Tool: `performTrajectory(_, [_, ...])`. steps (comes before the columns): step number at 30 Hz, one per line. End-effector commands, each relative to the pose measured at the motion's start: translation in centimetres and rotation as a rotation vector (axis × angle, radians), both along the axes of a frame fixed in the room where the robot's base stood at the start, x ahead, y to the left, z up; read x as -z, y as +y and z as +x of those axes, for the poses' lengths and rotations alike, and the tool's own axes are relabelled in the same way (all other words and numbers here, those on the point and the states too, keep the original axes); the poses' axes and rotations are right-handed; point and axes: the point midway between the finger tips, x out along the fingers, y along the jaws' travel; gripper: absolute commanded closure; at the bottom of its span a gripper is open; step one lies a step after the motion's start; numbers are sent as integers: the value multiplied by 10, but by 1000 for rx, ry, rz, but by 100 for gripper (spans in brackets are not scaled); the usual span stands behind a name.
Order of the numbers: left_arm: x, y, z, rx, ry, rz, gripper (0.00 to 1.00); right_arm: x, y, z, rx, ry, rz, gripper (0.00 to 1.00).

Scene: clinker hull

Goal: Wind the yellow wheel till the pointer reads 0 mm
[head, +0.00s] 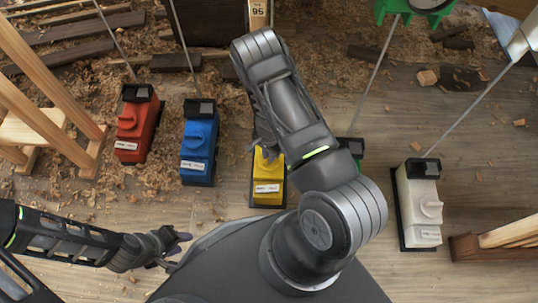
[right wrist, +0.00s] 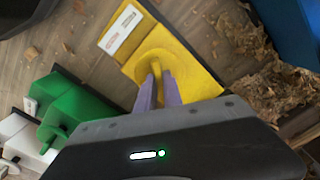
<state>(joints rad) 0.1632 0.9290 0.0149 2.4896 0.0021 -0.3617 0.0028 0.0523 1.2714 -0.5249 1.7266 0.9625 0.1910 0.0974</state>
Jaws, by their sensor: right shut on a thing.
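The yellow winch box (head: 267,185) stands on the floor at the middle of the head view, partly hidden by my right arm. In the right wrist view its yellow wheel (right wrist: 150,63) shows as a round disc with a raised grip. My right gripper (right wrist: 157,80) is shut on this grip, with a finger on each side. In the head view my right gripper (head: 262,143) is over the yellow box. My left gripper (head: 180,245) is low at the left, away from the boxes; its jaw opening is too small to tell. A scale post (head: 258,14) marked 95 shows at the top; no pointer is clear.
Red (head: 136,125), blue (head: 199,143) and white (head: 419,205) winch boxes stand to either side, with cords running up. A green one (right wrist: 75,115) is beside the yellow box. Wooden trestles (head: 45,120) stand at left; shavings and planks litter the floor.

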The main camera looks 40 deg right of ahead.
Motion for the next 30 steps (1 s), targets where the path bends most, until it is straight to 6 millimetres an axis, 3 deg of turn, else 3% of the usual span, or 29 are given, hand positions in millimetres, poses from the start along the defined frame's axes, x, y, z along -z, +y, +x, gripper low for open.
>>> performTrajectory(9, [0,0,0,0,0,0,64,0,1,0,1,1,2,100])
performTrajectory(10, [0,0,0,0,0,0,64,0,1,0,1,1,2,88])
performTrajectory(18, [0,0,0,0,0,0,64,0,0,0,0,0,1,67])
performTrajectory(26, [-1,0,0,0,0,0,64,-2,0,0,0,0,0,67])
performTrajectory(30, [-6,-1,-1,2,2,-1,64,-13,0,0,-1,0,0,67])
